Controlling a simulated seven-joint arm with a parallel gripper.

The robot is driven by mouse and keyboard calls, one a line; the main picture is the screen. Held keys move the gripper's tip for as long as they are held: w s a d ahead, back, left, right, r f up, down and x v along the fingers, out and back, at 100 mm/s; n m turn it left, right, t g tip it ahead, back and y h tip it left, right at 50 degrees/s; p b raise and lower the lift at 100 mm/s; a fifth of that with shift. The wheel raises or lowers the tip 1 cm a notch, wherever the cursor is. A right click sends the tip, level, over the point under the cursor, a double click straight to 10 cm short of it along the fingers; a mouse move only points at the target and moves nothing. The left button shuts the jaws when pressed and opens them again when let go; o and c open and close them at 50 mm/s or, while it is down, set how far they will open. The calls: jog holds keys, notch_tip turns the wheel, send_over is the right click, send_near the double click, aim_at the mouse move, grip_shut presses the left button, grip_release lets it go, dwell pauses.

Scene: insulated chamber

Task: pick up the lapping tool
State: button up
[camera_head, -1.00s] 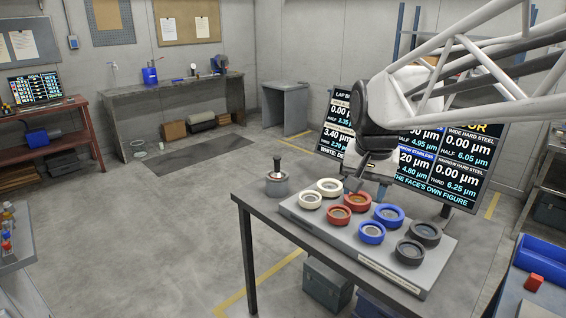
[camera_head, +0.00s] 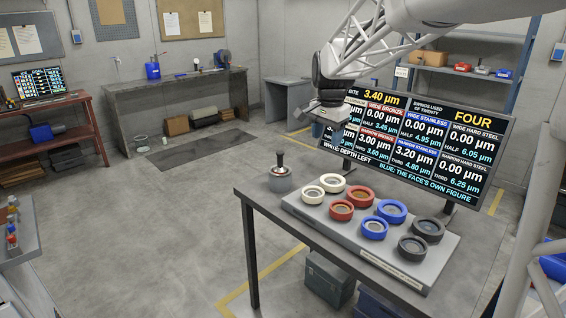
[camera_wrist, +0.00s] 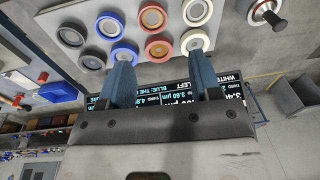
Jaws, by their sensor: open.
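The lapping tool (camera_head: 280,180), a grey round block with an upright dark-knobbed handle, stands at the table's back left corner, beside the ring board. It also shows in the wrist view (camera_wrist: 268,13) at the top right. My gripper (camera_wrist: 158,58) shows two blue fingers spread apart with nothing held between them. In the head view my gripper (camera_head: 328,112) is above and to the right of the tool, clear of it, and its fingertips are hard to make out.
A grey board (camera_head: 305,212) holds several white, red, blue and black rings on the table (camera_head: 466,262), right of the tool. A large display screen (camera_head: 415,140) stands behind them. Bare table top lies in front of the tool.

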jog(key=w+a+f+m, duration=0.2)
jog(key=w+a+f, duration=0.1)
jog(key=w, duration=0.6)
jog(key=w+a+f+m, duration=0.1)
jog(key=w+a+f, duration=0.2)
jog(key=w, duration=0.5)
jog(key=m+g, duration=0.1)
jog(key=m, duration=0.3)
send_near(280, 167)
jog(key=shift+w+d+r, duration=0.2)
jog(key=shift+w+r, duration=0.1)
jog(key=shift+w, duration=0.25)
jog(key=shift+w+a+f, duration=0.15)
jog(key=shift+w, duration=0.05)
jog(key=shift+f, duration=0.1)
jog(key=shift+f, duration=1.25)
jog(key=shift+f, duration=2.6)
